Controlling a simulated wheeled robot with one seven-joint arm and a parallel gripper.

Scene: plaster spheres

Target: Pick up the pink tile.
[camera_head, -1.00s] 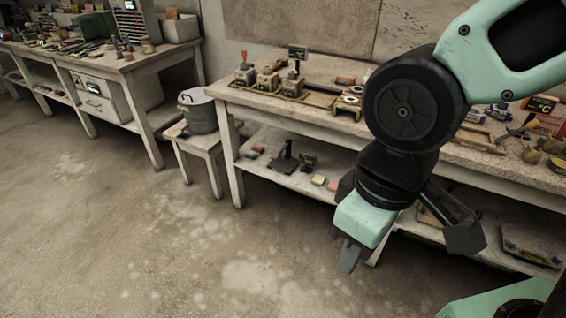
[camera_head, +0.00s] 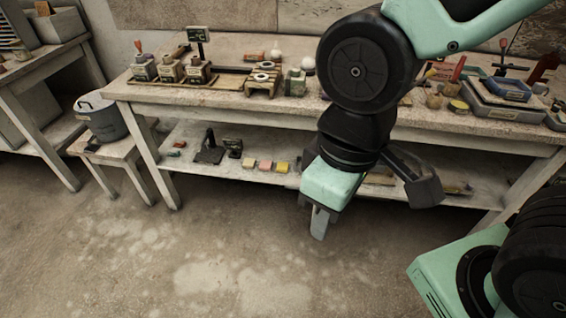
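A small pink tile (camera_head: 266,165) lies on the lower shelf (camera_head: 222,172) of the workbench, in a short row between a tan tile (camera_head: 250,163) and a yellow tile (camera_head: 282,167). My gripper (camera_head: 319,224) hangs pointing down in front of the bench, to the right of the tiles and lower in the picture. It is clear of the tiles and nothing shows held in it. Its fingers are seen nearly edge-on, so their opening cannot be told. My arm hides part of the shelf to the right of the row.
A dark stand (camera_head: 209,150) and a small sign (camera_head: 234,147) stand left of the tiles. The tabletop (camera_head: 240,103) overhangs the shelf. A stool with a grey pot (camera_head: 101,118) stands at the left. Tools and white spheres crowd the top. The floor in front is clear.

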